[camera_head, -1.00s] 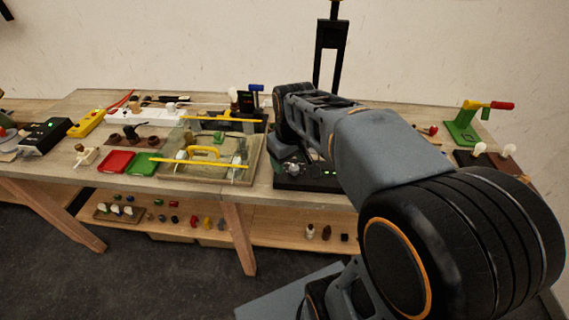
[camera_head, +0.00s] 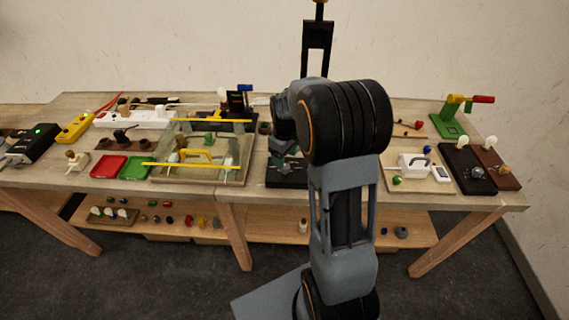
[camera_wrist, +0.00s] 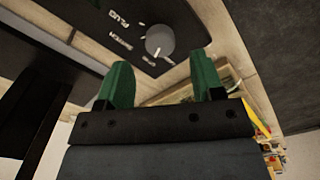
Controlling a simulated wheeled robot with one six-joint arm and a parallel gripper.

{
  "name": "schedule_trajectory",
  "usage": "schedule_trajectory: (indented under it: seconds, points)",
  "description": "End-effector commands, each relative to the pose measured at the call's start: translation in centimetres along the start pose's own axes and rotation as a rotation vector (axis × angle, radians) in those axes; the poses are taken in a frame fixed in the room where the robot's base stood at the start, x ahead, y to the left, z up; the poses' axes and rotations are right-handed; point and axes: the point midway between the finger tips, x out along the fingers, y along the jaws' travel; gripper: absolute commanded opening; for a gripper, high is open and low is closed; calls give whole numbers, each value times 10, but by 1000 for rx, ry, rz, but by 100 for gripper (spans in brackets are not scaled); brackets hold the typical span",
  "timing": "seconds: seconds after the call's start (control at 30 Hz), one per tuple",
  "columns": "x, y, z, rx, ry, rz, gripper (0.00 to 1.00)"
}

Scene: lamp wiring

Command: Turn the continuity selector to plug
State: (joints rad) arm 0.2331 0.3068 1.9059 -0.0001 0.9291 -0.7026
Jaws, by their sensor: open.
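In the wrist view, the selector is a round grey knob (camera_wrist: 160,40) on a black panel (camera_wrist: 100,12). White labels stand beside it: PLUG, what looks like SWITCH, and a short third one too small to read surely. A light pointer mark shows on the knob's lower side, towards the third label. My gripper (camera_wrist: 162,82) is open and empty, its two green fingertips apart; the knob appears just beyond the gap, not between them.
A glass-sided tray with yellow bars (camera_head: 198,180) stands left of the panel. A white meter board (camera_head: 412,180) and dark lamp boards (camera_head: 465,175) are to the right. A green crank stand (camera_head: 448,122) is at the back right. The floor in front is clear.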

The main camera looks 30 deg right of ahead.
Motion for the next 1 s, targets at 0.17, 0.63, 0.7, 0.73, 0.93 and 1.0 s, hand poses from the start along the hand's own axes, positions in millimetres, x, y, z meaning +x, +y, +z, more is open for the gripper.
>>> schedule_trajectory:
  seconds: [0.17, 0.63, 0.7, 0.73, 0.93, 1.0]
  points:
    - [24, 0, 0, 1, -3, -2, 61]
    - [41, 0, 0, 1, 1, 0, 61]
    - [41, 0, 0, 1, 0, 0, 61]
    - [41, 0, 0, 1, 0, 0, 61]
    - [41, 0, 0, 1, 0, 0, 42]
    - [41, 0, 0, 1, 0, 0, 35]
